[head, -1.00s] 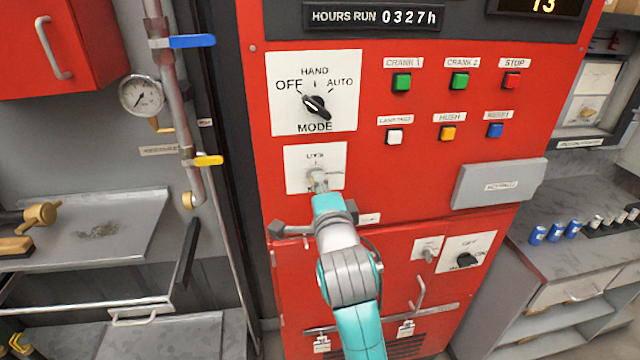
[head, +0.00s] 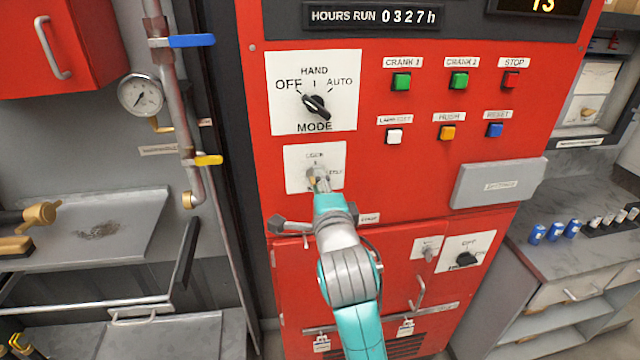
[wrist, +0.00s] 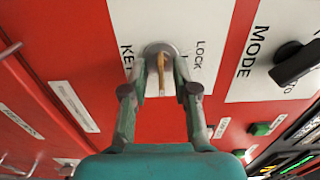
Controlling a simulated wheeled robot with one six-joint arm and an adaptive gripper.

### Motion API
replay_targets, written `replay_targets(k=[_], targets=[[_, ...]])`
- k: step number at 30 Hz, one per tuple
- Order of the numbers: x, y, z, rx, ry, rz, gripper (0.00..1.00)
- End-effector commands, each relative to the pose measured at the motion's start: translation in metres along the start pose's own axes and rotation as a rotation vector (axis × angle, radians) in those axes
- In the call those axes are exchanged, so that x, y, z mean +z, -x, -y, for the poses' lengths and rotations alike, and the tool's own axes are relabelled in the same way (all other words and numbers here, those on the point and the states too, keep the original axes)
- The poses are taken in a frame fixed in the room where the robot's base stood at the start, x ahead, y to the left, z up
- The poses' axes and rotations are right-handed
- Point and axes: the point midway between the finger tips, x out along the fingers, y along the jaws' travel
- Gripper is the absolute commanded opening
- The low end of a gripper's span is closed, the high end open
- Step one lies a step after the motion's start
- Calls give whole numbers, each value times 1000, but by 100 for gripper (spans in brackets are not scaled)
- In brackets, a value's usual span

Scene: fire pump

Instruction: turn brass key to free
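The brass key (wrist: 162,74) stands in a round grey lock collar (wrist: 160,49) on a white plate marked LOCK. In the head view the plate (head: 298,162) is on the red panel below the MODE switch. My gripper (wrist: 163,68) is at the key, with one finger on each side of it. A gap shows between the key and each finger, so it looks open around the key, not clamped. In the head view my gripper (head: 319,180) hides most of the key and lock. The plate's other lettering is partly covered.
The MODE knob (head: 316,105) sits just above the plate. Several push buttons, including a green one (head: 402,82), lie to the upper right. A grey box (head: 498,184) juts from the panel at right. A door handle (head: 418,294) is below.

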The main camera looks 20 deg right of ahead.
Motion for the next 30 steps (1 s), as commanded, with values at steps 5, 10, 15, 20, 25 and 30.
replay_targets(k=[5,10,15,20,25,30], targets=[[0,0,1,-1,0,1,30],[1,6,1,-3,0,1,30],[1,30,0,-1,0,2,30],[0,54,0,-1,0,2,30],[0,71,0,-1,0,2,30],[0,75,0,0,0,1,30]])
